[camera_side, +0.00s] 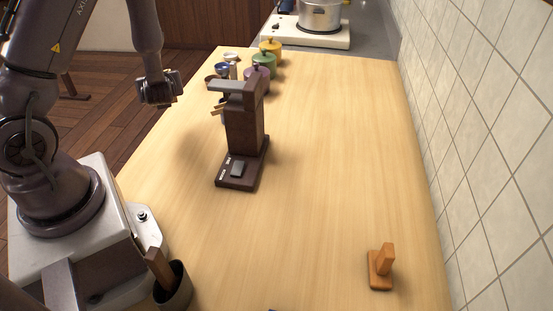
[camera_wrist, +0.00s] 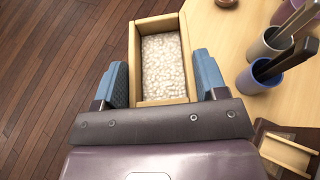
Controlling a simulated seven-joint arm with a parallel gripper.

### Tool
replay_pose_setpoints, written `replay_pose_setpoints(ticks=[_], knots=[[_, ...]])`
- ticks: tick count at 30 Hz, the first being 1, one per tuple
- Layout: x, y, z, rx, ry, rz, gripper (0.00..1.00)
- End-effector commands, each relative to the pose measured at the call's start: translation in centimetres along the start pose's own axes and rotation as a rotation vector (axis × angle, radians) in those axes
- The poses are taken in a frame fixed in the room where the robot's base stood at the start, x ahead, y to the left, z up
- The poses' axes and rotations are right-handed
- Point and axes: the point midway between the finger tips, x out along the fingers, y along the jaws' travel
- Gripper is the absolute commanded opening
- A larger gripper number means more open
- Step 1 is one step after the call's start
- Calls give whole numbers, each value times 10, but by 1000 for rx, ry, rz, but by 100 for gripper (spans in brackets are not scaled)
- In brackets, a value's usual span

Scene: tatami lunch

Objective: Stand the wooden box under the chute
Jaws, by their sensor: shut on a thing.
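The wooden box (camera_wrist: 138,62) is light wood with an open top and is filled with white grains. My gripper (camera_wrist: 160,62) is shut on it, with a blue finger along each long side. In the side view my gripper (camera_side: 161,92) is left of the dispenser, near the table's left edge; the box is hidden there. The dispenser (camera_side: 245,125) is a dark brown stand with a grey top. A light wood piece that looks like its chute (camera_side: 217,108) sticks out left; it also shows in the wrist view as a trough (camera_wrist: 288,154), right of the box.
Cups with utensils, a grey one (camera_wrist: 259,50) and a blue one (camera_wrist: 253,84), stand right of the box. Colored lidded jars (camera_side: 271,48) line the far left of the table. A wooden stand (camera_side: 381,270) is at the near right. The table's (camera_side: 335,150) middle is clear.

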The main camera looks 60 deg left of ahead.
Motion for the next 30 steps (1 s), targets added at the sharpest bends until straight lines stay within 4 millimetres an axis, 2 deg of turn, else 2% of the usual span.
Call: replay_pose_setpoints(ticks=[1, 8, 10, 14, 17, 20, 24, 27, 30], knots=[[7, -15, 16, 1, -10, -40, 38], [13, -69, 64, 58, -10, -165, 38], [5, -86, 71, 78, -7, -208, 38], [-22, -118, 71, 123, -5, -308, 38], [-50, -143, 70, 159, -4, -397, 38], [-86, -168, 69, 201, -6, -502, 38], [-152, -200, 67, 270, -6, -673, 38], [-197, -214, 67, 316, -7, -786, 38], [-232, -220, 66, 352, -5, -870, 38]])
